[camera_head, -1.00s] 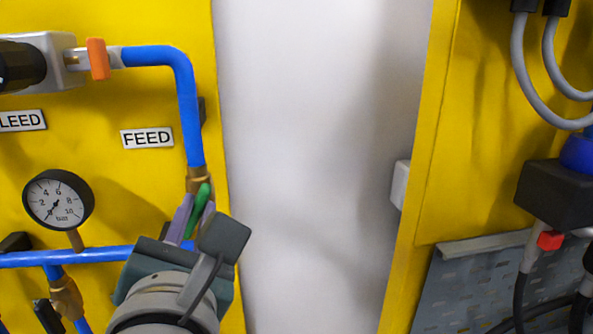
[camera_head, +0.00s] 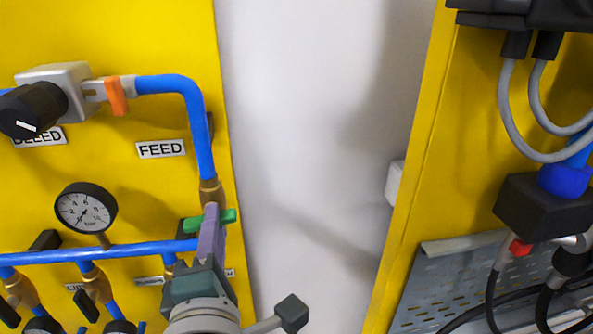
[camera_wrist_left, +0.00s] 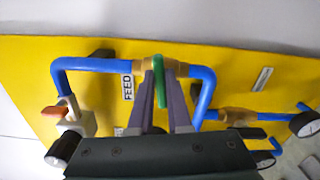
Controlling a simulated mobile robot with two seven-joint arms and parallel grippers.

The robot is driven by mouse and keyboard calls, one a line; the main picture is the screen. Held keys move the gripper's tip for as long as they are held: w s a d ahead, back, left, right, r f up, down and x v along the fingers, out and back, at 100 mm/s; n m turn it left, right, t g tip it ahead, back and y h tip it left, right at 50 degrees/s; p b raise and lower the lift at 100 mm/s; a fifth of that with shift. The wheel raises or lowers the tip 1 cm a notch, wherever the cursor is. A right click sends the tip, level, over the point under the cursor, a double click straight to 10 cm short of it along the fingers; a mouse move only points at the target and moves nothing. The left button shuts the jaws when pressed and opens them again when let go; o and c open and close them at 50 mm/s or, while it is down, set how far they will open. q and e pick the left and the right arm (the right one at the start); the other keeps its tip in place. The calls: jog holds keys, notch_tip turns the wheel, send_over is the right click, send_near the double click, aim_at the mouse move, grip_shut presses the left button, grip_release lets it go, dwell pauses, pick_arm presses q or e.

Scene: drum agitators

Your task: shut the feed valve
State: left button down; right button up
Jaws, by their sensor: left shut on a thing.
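The feed valve is a brass fitting (camera_head: 210,192) with a green handle (camera_head: 229,216), on the blue pipe (camera_head: 200,130) below the FEED label (camera_head: 161,149). The handle lies crosswise to the vertical pipe. My left gripper (camera_head: 211,222) has its purple fingers shut on the handle from below and in front, hiding its middle. In the left wrist view the green handle (camera_wrist_left: 159,85) stands between the fingers of my left gripper (camera_wrist_left: 163,92), across the brass body (camera_wrist_left: 182,68). My right gripper is not in view.
A pressure gauge (camera_head: 86,208) and a lower blue pipe (camera_head: 110,253) with small valves lie left of the gripper. An orange lever (camera_head: 116,96) and black knob (camera_head: 32,110) are above. Bare white wall (camera_head: 300,130) separates the yellow panels; black cables hang at right.

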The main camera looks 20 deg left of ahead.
pick_arm(q)
jog(key=shift+m+p, duration=0.35)
jog(key=shift+m, duration=0.65)
jog(key=c, duration=0.9)
grip_release()
jog(key=shift+o, duration=0.2)
jog(key=b+v, duration=0.1)
jog(key=v, duration=0.9)
jog(key=shift+w+f, duration=0.1)
